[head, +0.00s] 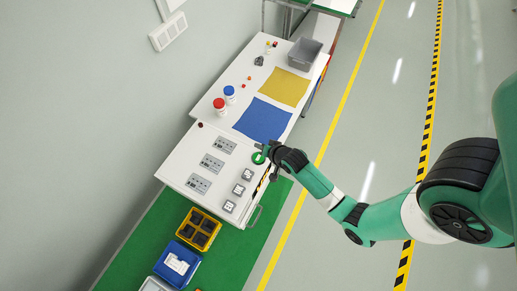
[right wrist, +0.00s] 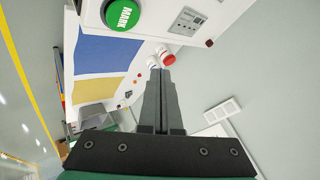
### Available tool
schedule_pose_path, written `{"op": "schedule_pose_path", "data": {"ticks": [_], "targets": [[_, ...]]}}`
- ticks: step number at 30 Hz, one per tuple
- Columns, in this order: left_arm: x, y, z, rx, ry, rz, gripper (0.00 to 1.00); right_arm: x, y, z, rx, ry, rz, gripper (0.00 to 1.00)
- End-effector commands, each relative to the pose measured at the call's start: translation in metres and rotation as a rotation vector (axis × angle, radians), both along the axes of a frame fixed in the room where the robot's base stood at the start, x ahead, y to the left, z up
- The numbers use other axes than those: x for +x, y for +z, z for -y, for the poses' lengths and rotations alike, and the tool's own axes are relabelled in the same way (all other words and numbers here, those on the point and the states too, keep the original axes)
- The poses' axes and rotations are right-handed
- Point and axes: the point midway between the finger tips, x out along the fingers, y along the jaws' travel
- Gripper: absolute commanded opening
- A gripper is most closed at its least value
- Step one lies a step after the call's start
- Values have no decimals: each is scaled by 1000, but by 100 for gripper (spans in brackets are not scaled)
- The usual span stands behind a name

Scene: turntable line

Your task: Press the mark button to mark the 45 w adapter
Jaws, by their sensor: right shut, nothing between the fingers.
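The green mark button (head: 258,157) is on the white bench, at its right edge beside my right gripper (head: 266,150). In the right wrist view the round green button (right wrist: 122,13), lettered MARK, is at the top, left of the shut, empty fingers (right wrist: 160,72). My left gripper is not in view.
Grey panels (head: 212,162) lie left of the units. Farther up are a blue mat (head: 263,120), a yellow mat (head: 284,87), a red-topped jar (head: 219,107), a blue-topped jar (head: 230,94) and a grey bin (head: 304,54). Yellow (head: 187,237) and blue (head: 166,273) crates stand below the bench.

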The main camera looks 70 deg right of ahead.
Motion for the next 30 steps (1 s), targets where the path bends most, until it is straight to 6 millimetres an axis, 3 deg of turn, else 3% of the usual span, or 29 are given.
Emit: {"op": "schedule_pose_path", "data": {"ticks": [8, 18, 30], "targets": [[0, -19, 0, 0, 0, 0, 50, 0, -28, 0, 1, 0, -1, 0], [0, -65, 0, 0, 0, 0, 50, 0, -78, 0, 0, 1, 1, 0], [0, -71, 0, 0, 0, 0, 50, 0, -86, 0, 0, 0, 0, 0]]}}
